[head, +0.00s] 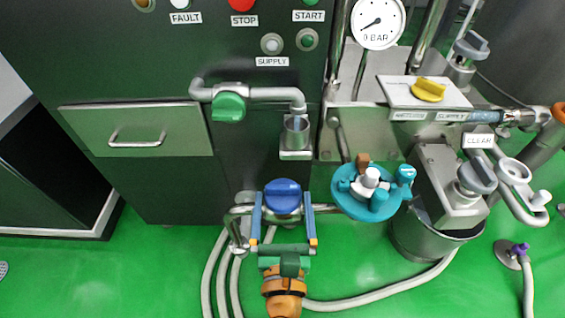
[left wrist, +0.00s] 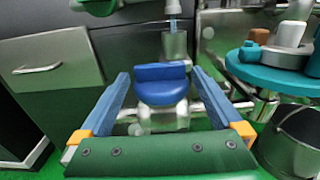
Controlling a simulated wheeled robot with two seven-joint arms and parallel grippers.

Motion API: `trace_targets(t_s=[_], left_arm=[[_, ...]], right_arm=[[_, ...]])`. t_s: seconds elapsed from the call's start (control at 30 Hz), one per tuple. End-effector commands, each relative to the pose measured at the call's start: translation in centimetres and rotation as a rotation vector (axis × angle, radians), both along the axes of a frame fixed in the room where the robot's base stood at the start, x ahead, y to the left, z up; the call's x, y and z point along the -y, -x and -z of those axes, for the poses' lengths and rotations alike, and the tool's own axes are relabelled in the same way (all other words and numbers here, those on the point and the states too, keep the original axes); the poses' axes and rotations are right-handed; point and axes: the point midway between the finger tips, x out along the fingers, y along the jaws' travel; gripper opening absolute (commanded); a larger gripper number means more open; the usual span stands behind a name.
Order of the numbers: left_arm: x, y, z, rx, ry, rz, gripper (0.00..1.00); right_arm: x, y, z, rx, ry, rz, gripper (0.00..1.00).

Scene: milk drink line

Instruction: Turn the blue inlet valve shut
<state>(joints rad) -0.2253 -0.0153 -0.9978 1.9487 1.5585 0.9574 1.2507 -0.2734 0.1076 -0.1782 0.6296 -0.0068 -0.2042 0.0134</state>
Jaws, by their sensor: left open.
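The blue inlet valve (head: 283,196) sits on a metal pipe low in front of the dark cabinet. Its blue handle also shows in the left wrist view (left wrist: 162,84), with its raised grip bar running left to right. My left gripper (head: 283,212) is open. In the head view its two blue fingers stand on either side of the valve handle. In the left wrist view the left gripper (left wrist: 160,90) has a visible gap between each finger and the handle. My right gripper is in neither view.
A green valve (head: 229,107) is on the pipe above. Hoses (head: 385,292) lie on the green floor. The gauge (head: 378,22) reads near its low end.

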Motion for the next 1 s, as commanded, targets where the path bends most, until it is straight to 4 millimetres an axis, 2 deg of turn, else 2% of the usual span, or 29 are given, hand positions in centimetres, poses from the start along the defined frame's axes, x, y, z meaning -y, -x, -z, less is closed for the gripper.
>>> trace_targets(t_s=[0.33, 0.47, 0.67, 0.9, 0.93, 1.0], left_arm=[[0.0, -6.0, -0.1, 0.003, -0.003, 0.001, 1.00], [0.0, -6.9, 0.0, 0.001, -0.002, 0.001, 1.00], [0.0, -7.0, 0.0, 0.000, -0.002, 0.001, 1.00], [0.0, -6.9, 0.0, 0.000, -0.002, 0.001, 0.35], [0.0, -6.9, 0.0, 0.000, -0.002, 0.001, 0.29], [0.0, -6.9, 0.0, 0.000, -0.002, 0.002, 0.29]], right_arm=[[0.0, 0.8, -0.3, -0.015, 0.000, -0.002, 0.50], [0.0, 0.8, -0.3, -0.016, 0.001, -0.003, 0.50], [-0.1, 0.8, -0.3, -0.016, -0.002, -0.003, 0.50], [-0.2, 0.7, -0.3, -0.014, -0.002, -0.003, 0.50], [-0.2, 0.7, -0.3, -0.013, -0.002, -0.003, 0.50], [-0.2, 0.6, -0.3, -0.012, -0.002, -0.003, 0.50]])
